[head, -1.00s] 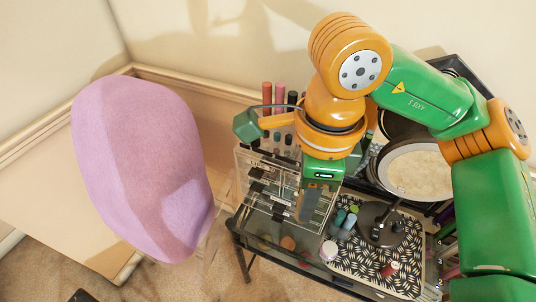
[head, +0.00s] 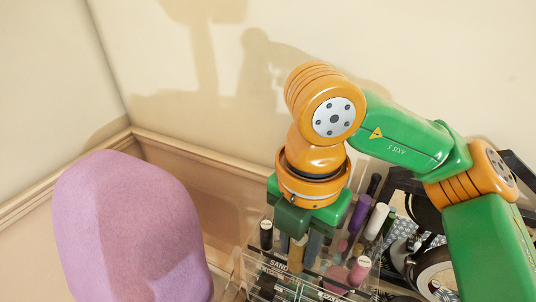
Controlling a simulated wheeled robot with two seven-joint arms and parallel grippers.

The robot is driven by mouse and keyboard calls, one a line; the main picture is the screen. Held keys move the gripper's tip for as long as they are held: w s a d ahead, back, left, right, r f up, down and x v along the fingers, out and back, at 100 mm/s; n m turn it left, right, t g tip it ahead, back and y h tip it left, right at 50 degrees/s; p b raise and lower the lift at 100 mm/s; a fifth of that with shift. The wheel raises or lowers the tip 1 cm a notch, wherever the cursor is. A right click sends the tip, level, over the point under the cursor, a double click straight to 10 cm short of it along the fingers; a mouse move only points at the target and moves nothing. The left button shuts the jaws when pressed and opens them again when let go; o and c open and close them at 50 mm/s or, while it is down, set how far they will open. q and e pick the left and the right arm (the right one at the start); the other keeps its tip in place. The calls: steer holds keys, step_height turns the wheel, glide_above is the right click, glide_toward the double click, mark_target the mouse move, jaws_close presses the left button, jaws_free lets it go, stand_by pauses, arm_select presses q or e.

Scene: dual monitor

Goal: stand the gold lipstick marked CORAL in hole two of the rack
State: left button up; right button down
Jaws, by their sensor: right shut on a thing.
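My right gripper (head: 298,250) points down over the clear rack (head: 262,268), and its jaws are shut. A gold tube, apparently the gold lipstick (head: 296,262), shows upright between its fingers. I cannot read CORAL on it. Its lower end is hidden among the rack's parts, so I cannot tell whether it is in a hole or above one. Part of a label reading SAND shows on the rack's front. The hole numbers are not readable. My left gripper is out of view.
Other tubes stand close around: a black one (head: 266,235), a white one (head: 377,221), a purple one (head: 360,213) and a pink one (head: 359,270). A round mirror (head: 434,270) is at the right. A pink chair back (head: 130,230) fills the lower left.

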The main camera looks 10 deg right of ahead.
steer(key=w+f, duration=0.2)
steer(key=w+d+f, duration=0.1)
steer(key=w+f, duration=0.1)
steer(key=w+d+f, duration=0.1)
steer(key=w+f, duration=0.1)
steer(key=shift+w+f+p, duration=0.15)
steer(key=shift+w+p, duration=0.05)
steer(key=shift+p, duration=0.1)
step_height(320, 180, down, 3)
steer(key=shift+r+p, duration=0.1)
steer(key=shift+p, duration=0.2)
steer(key=shift+s+f, duration=0.2)
steer(key=shift+f, duration=0.1)
steer(key=shift+w, duration=0.1)
steer(key=c, duration=0.6)
jaws_free()
steer(key=shift+w, duration=0.2)
steer(key=shift+s, duration=0.1)
step_height(320, 180, up, 12)
steer(key=shift+r, duration=0.1)
